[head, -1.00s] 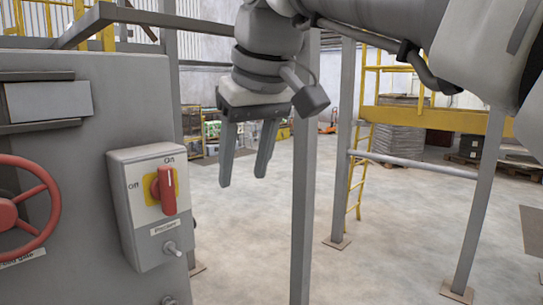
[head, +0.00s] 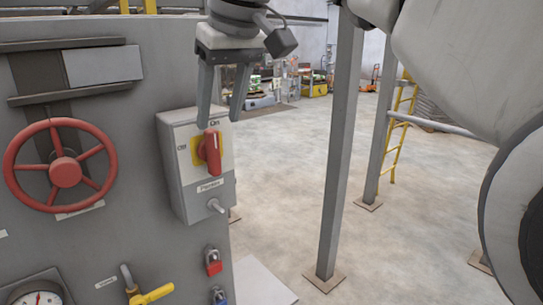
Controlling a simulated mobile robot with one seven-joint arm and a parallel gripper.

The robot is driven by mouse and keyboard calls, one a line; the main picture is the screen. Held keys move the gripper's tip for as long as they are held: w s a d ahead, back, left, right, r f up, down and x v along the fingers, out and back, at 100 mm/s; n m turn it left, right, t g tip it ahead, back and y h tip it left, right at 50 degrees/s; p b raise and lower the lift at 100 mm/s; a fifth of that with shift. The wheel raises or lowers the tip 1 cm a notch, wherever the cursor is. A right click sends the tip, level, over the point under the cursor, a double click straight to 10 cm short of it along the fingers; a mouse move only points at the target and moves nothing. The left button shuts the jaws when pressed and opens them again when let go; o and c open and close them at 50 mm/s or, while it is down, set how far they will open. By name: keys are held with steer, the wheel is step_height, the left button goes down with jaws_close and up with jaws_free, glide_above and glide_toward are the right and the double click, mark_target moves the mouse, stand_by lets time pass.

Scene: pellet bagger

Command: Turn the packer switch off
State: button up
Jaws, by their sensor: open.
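The packer switch is a grey box (head: 196,185) on the side of the grey machine panel. Its red rotary handle (head: 211,153) sits on a yellow plate and stands upright, pointing to "On" at the top. "Off" is marked at the left, and a small label that looks like "Packer" is below. My gripper (head: 219,122) points down, open and empty, with its fingertips just above the handle in the picture. The left finger overlaps the top of the box in view. I cannot tell how far the fingers are from the handle in depth.
A red handwheel (head: 65,172) is left of the switch. A small grey knob (head: 216,206) sticks out below it. Lower down are a red padlock (head: 213,262), a yellow valve lever (head: 150,295) and a gauge (head: 38,297). A grey post (head: 340,150) stands right; open floor lies between.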

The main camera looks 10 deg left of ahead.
mark_target(215, 143)
steer(key=x, duration=0.9)
steer(key=shift+f, duration=0.1)
jaws_close()
